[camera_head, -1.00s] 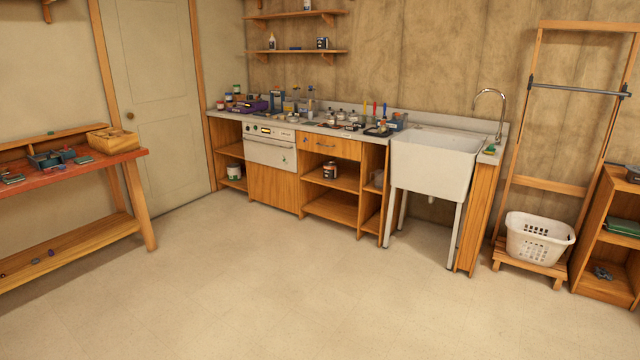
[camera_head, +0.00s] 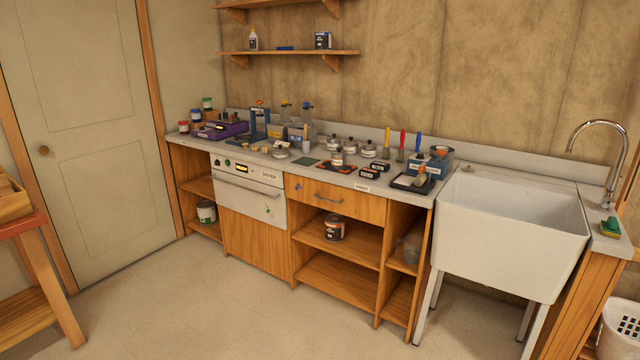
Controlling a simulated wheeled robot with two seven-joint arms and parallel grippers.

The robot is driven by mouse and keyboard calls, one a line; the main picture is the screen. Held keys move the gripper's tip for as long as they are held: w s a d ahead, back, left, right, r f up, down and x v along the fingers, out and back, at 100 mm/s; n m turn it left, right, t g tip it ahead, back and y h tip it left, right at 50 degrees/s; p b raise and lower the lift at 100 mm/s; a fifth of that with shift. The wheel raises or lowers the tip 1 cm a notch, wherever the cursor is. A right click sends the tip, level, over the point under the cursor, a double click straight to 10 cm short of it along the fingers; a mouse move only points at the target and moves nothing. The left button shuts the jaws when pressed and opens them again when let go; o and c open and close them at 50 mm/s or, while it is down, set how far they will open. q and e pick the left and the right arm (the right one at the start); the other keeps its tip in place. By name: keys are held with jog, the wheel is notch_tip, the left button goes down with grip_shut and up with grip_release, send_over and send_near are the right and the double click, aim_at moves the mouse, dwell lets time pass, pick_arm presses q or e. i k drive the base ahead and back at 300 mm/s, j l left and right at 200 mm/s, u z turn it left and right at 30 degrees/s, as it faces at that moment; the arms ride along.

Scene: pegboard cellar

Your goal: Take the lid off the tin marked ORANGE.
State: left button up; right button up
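No label that reads ORANGE can be made out from here. A dark tin with a white and reddish label (camera_head: 334,228) stands upright on the middle open shelf under the counter. A white tin with a green label (camera_head: 206,212) stands on the lower shelf at the left end of the unit. Three small jars or tins with red (camera_head: 183,128), blue (camera_head: 196,116) and green (camera_head: 207,104) tops stand at the counter's left end. Neither of my grippers is in view.
The counter (camera_head: 450,178) is crowded with a purple tray (camera_head: 222,130), brushes and small boxes. A white sink (camera_head: 510,230) stands at its right. A red-topped bench (camera_head: 22,222) is at the left edge. The floor in front (camera_head: 220,310) is clear.

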aim_at(339, 153)
jog(key=i, duration=2.95)
